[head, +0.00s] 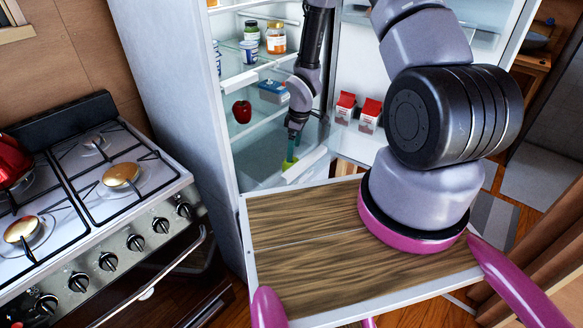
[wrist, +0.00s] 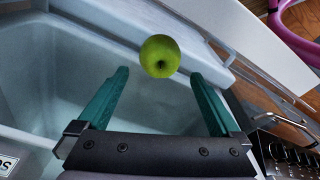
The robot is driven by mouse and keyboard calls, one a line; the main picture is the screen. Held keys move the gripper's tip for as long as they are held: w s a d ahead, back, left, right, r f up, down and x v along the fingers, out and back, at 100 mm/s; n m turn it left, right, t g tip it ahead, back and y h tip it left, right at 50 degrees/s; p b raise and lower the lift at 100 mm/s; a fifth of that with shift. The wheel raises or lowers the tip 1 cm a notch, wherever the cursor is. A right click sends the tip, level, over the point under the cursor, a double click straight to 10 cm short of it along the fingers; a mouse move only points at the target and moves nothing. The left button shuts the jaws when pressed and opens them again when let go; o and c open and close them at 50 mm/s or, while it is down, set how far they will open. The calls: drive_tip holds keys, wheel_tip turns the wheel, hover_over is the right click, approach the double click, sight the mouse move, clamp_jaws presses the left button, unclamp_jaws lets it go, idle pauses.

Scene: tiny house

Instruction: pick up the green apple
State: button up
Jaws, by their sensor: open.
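The green apple (wrist: 160,56) shows at the top middle of the wrist view, in the gap just past my fingertips. In the head view only a small green part of the apple (head: 288,165) shows, low in the open fridge, below my gripper (head: 292,145). My gripper (wrist: 158,76) is open, with one teal finger on each side of the apple's line. The fingers look clear of the apple; the depth between them is hard to tell.
The open fridge (head: 180,75) holds a red apple (head: 242,111), a blue tub (head: 272,92) and jars on its shelves. Cartons (head: 345,106) stand in its door. A wood-topped surface (head: 300,225) lies in front. A stove (head: 110,190) stands left.

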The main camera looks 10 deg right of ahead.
drive_tip(key=f, duration=0.8)
drive_tip(key=shift+w+a+f, duration=0.2)
drive_tip(key=shift+a+f, duration=0.05)
drive_tip(key=shift+a, duration=0.15)
drive_tip(key=c, duration=1.3)
drive_tip(key=shift+o, duration=0.2)
drive_tip(key=shift+r, duration=0.1)
